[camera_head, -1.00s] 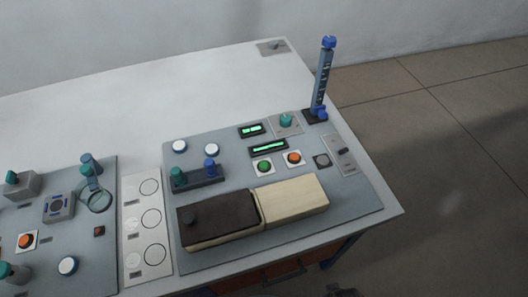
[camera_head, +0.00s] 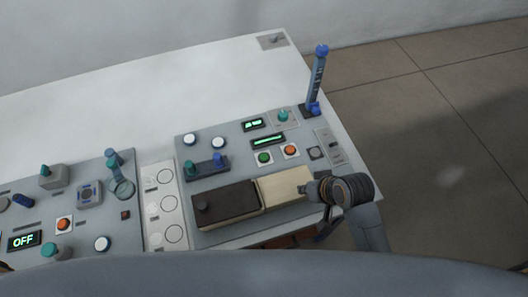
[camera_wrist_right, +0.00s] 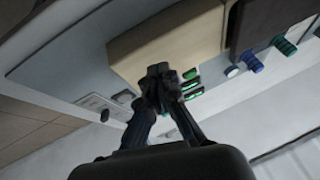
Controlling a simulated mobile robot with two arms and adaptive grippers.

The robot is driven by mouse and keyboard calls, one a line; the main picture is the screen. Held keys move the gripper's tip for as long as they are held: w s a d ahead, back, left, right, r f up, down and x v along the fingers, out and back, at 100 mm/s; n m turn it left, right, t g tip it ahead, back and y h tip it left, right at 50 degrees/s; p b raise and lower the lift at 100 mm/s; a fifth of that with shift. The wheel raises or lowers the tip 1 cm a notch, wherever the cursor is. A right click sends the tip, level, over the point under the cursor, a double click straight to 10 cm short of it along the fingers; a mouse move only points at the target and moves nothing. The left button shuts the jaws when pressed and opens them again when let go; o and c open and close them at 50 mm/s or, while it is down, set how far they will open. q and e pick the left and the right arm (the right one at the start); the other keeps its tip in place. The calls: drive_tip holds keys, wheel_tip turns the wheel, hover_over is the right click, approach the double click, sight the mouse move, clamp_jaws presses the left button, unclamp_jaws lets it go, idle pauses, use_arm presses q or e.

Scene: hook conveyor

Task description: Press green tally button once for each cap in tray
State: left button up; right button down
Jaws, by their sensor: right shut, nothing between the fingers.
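A dark tray (camera_head: 206,169) behind the box holds a teal cap (camera_head: 189,166) and a blue cap (camera_head: 218,159), both upright. My right gripper (camera_head: 304,189) is shut and empty at the right end of the pale box, in front of the green button and apart from it. In the right wrist view its closed fingertips (camera_wrist_right: 158,71) overlap the box edge. My left gripper is out of view.
The long box has a dark lid part (camera_head: 228,203) and a pale part (camera_head: 280,186). A blue post (camera_head: 317,77) stands at the back right. Two lit displays (camera_head: 268,141) lie behind the buttons.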

drive_tip(key=w+a+r+y, duration=0.1)
drive_tip(key=w+a+y, duration=0.1)
drive_tip(key=w+a, duration=0.3)
drive_tip(key=w+a+r+t+y, duration=0.1)
drive_tip(key=w+a, duration=0.4)
drive_tip(key=w, duration=0.5)
drive_tip(key=shift+a+r+y+p, duration=0.3)
drive_tip(key=shift+r+y+p, duration=0.1)
drive_tip(key=shift+r, duration=0.25)
drive_tip(key=shift+w, duration=0.1)
drive_tip(key=b, duration=0.8)
hover_over(266, 158)
wheel_tip(266, 158, down, 7)
drive_tip(key=shift+f, duration=0.95)
drive_tip(key=shift+f, duration=0.15)
drive_tip(key=shift+f+b, duration=0.25)
drive_tip(key=shift+b, duration=0.05)
